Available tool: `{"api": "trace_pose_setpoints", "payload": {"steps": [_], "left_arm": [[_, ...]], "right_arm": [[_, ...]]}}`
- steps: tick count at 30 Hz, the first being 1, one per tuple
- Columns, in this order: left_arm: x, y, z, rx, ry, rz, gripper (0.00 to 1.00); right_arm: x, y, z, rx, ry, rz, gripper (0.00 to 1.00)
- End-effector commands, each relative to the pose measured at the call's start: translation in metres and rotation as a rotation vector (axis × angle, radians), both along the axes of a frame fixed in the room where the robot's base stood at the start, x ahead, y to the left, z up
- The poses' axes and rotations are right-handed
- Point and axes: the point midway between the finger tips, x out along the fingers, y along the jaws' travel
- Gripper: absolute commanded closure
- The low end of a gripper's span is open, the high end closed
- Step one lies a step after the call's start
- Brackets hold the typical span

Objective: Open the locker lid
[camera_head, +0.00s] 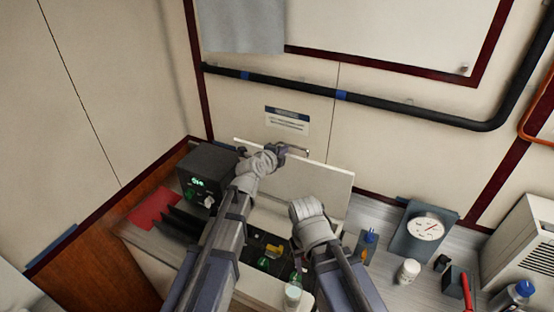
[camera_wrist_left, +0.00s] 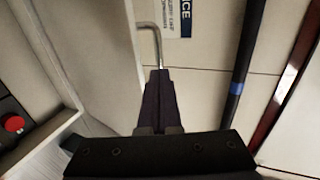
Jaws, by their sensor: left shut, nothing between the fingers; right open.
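The locker lid (camera_head: 322,185) is a pale panel standing raised, nearly upright, in front of the back wall. The open locker below it shows a dark interior (camera_head: 258,245) with green and yellow items, partly hidden by my arms. A bent metal handle (camera_head: 300,151) shows near the lid's top edge and also in the left wrist view (camera_wrist_left: 152,40). My left gripper (camera_head: 282,151) is at the lid's top edge beside the handle. Its dark fingers (camera_wrist_left: 160,85) are shut and empty, with the tips close to the handle. My right gripper (camera_head: 302,208) is open, low in front of the lid; its fingertips are hard to make out.
A dark box with a green display (camera_head: 207,175) stands left of the locker. A gauge (camera_head: 424,230), a white jar (camera_head: 408,271) and a blue-capped bottle (camera_head: 518,293) stand on the counter at right. A black pipe (camera_head: 400,108) runs along the wall above the lid.

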Motion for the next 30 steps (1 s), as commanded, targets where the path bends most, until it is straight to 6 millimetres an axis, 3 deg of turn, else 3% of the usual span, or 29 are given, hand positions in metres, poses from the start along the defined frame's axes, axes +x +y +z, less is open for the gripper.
{"api": "trace_pose_setpoints", "payload": {"steps": [1, 7, 23, 30], "left_arm": [[0.010, -0.004, -0.005, 0.000, 0.000, -0.001, 1.00], [0.025, -0.010, -0.011, 0.000, 0.000, 0.001, 1.00], [0.030, -0.012, -0.011, 0.000, 0.000, 0.001, 1.00], [0.067, -0.027, -0.003, 0.000, -0.001, 0.000, 1.00]], "right_arm": [[0.000, 0.000, -0.005, 0.000, 0.000, 0.000, 0.50], [0.000, 0.000, -0.011, 0.000, -0.001, -0.001, 0.50], [0.000, 0.000, -0.011, 0.000, 0.000, -0.001, 0.50], [0.000, 0.000, -0.004, 0.000, 0.000, -0.001, 0.50]]}}
